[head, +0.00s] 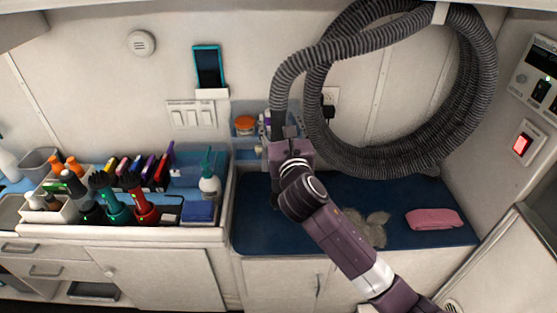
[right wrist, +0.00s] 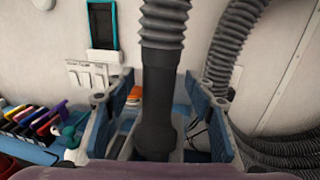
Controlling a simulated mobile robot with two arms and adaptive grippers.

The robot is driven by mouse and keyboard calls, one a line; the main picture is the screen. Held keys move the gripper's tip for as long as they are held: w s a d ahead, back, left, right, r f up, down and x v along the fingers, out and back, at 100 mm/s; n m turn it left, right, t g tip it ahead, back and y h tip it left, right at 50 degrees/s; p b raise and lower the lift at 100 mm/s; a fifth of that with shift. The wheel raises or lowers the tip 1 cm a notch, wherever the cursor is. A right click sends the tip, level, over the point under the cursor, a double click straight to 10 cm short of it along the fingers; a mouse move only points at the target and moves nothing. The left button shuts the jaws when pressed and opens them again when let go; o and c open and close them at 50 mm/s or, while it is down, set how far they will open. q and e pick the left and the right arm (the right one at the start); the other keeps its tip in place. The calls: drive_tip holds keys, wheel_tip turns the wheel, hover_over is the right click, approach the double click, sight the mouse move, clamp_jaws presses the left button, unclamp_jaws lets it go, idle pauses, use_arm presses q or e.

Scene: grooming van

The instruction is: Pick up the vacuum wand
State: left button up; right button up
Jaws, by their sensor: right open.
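The vacuum wand (right wrist: 157,95) is a dark grey tube at the end of a ribbed grey hose (head: 300,65). In the right wrist view it stands upright between the two blue-padded fingers of my right gripper (right wrist: 160,110), which is open around it. Gaps show between the wand and the fingers on both sides. In the head view the right gripper (head: 285,140) is at the hose's lower end and hides most of the wand. The wand's lower end is hidden. My left gripper is not in view.
The hose loops in a big coil on the wall at the right. A blue mat (head: 320,187) below holds a fur clump (head: 372,226) and a folded pink towel (head: 434,219). A wall shelf (head: 245,141) stands behind the gripper.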

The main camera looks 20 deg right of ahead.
drive_tip(key=shift+c, duration=0.6)
clamp_jaws()
drive_tip(key=shift+r, duration=0.1)
drive_tip(key=shift+r, duration=0.1)
